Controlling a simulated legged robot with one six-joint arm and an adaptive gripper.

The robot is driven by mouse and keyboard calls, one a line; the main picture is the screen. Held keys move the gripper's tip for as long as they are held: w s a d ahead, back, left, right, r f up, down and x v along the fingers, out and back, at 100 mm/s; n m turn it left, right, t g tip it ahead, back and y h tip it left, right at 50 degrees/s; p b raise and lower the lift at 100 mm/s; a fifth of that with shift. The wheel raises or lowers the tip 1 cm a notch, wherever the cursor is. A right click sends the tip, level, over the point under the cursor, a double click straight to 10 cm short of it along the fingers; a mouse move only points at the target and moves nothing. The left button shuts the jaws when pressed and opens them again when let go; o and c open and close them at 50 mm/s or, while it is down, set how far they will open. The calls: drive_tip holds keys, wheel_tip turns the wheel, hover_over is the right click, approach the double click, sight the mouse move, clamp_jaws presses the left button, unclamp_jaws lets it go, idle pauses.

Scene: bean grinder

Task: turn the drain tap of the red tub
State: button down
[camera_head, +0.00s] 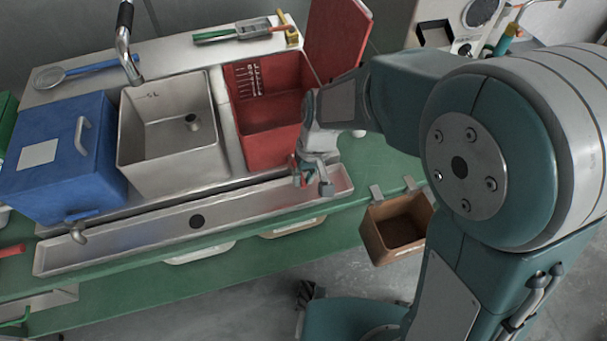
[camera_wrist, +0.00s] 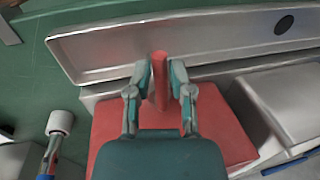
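The red tub (camera_head: 268,105) stands on the metal bench, its lid raised at the right. In the wrist view its red body (camera_wrist: 108,125) lies beneath my gripper. The red tap handle (camera_wrist: 160,80) points out from the tub front toward the metal trough. My gripper (camera_wrist: 160,75) has one finger on each side of this handle. The fingers look apart with narrow gaps beside the handle; I cannot tell whether either one touches it. In the head view my gripper (camera_head: 309,182) is at the tub's front right corner and hides most of the tap.
A metal trough (camera_head: 150,227) with a dark drain hole runs along the front. A steel sink (camera_head: 168,170) and a blue tub (camera_head: 60,155) with its own tap (camera_head: 80,232) stand left. A brown box (camera_head: 397,228) hangs at the bench edge, right of my gripper.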

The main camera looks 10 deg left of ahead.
idle(0.4)
drive_tip(key=w+d+n+g+h, duration=0.1)
drive_tip(key=w+n, duration=0.5)
drive_tip(key=n, duration=0.7)
drive_tip(key=shift+w+d+h, duration=0.15)
drive_tip(key=shift+d+h, duration=0.45)
drive_tip(key=shift+d, duration=0.2)
drive_tip(key=shift+n, duration=0.3)
drive_tip(key=c, duration=0.6)
unclamp_jaws()
drive_tip(key=shift+c, duration=0.2)
